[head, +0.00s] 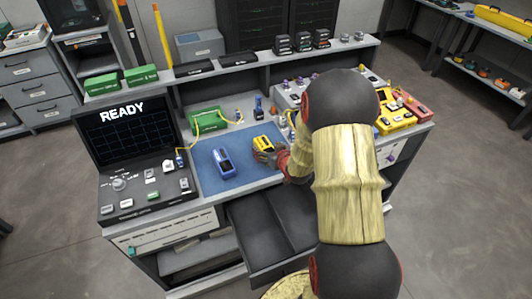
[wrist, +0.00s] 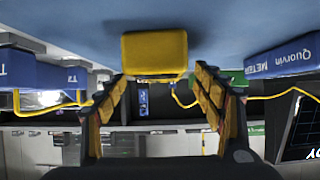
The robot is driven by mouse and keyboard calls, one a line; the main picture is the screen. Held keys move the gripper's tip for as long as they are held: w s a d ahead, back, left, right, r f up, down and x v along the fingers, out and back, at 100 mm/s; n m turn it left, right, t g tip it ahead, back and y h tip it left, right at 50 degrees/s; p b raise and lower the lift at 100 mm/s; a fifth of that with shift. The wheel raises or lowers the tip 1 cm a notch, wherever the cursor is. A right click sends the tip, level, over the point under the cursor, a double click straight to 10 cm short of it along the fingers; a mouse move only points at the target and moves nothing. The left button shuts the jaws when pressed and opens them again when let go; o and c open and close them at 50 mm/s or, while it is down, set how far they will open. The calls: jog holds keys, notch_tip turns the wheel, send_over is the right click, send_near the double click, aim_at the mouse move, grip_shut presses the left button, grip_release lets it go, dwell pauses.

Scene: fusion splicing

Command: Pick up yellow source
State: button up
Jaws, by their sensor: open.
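The yellow source (head: 264,142) is a small yellow box on the blue mat (head: 207,178), right of the blue meter (head: 222,161). My gripper (head: 271,155) is at its near right side and partly covers it in the head view. In the wrist view, which is upside down, the yellow source (wrist: 154,53) sits just beyond and between the fingertips of my gripper (wrist: 161,76). The fingers are spread apart and hold nothing. I cannot tell whether a finger touches the source. The blue meter shows at the right of the wrist view (wrist: 285,57).
A black console with a READY screen (head: 122,118) stands left of the mat. A green box (head: 205,119) and a yellow cable (head: 216,117) lie behind it. Yellow and red devices (head: 397,119) sit at the right. An open dark drawer (head: 262,225) is below the front edge.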

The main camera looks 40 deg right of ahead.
jog(key=shift+x, duration=1.15)
jog(key=shift+c, duration=0.2)
jog(key=c, duration=1.5)
